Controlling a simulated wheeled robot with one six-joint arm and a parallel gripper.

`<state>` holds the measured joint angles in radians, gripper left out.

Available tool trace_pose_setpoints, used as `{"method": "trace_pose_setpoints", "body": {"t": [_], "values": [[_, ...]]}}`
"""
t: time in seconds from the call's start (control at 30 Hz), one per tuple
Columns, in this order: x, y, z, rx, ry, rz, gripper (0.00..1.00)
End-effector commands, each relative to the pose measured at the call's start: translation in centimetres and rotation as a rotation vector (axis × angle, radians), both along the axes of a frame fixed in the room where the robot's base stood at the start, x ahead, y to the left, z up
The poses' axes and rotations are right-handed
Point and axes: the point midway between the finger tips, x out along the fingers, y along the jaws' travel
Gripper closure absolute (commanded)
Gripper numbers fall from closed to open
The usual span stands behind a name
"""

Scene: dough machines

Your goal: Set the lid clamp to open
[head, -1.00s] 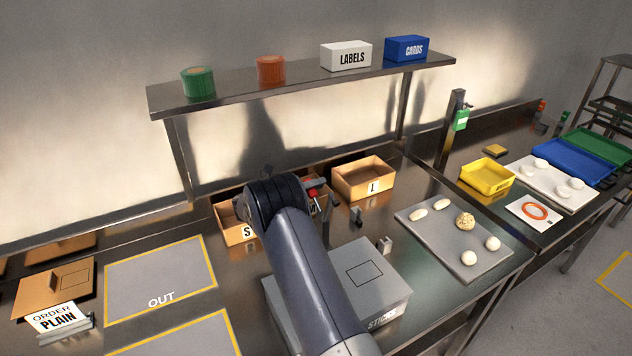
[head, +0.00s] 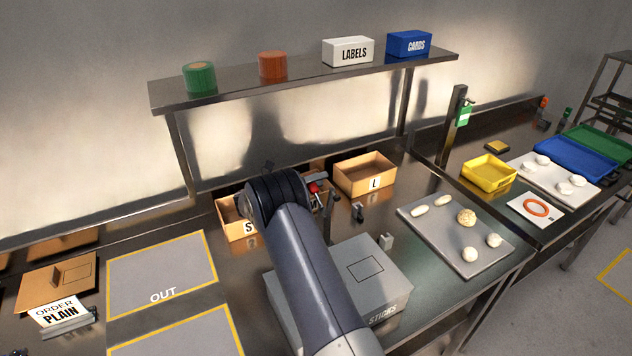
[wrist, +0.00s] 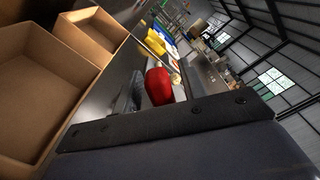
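A red knob (head: 314,187), seemingly the handle of the lid clamp, shows just right of my arm's dark wrist joint in the head view. In the wrist view the red knob (wrist: 160,85) is close, just beyond a dark bolted bar (wrist: 180,123) across the frame. My gripper (head: 322,181) is at the knob, largely hidden behind my arm. I cannot make out both fingertips or whether they touch the knob. The clamp's base and lever position are hidden.
A grey STICKS box (head: 376,262) stands close in front, right of my arm. Open cardboard bins S (head: 238,230) and L (head: 366,176) stand behind. A steel shelf (head: 300,88) spans above. A dough tray (head: 470,262) lies to the right.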

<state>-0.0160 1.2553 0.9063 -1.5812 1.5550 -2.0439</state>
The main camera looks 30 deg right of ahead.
Motion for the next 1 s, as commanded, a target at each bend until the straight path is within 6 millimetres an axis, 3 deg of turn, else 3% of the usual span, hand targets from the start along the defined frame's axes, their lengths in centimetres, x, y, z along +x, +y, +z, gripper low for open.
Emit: {"method": "trace_pose_setpoints", "body": {"t": [0.23, 0.7, 1.0], "values": [[0.0, 1.1, -0.1, 0.0, -0.002, 0.002, 0.6], [-0.2, 9.6, -0.2, 0.0, -0.002, 0.002, 0.6], [-0.4, 10.9, 0.0, 0.0, 0.0, 0.0, 0.6]]}}
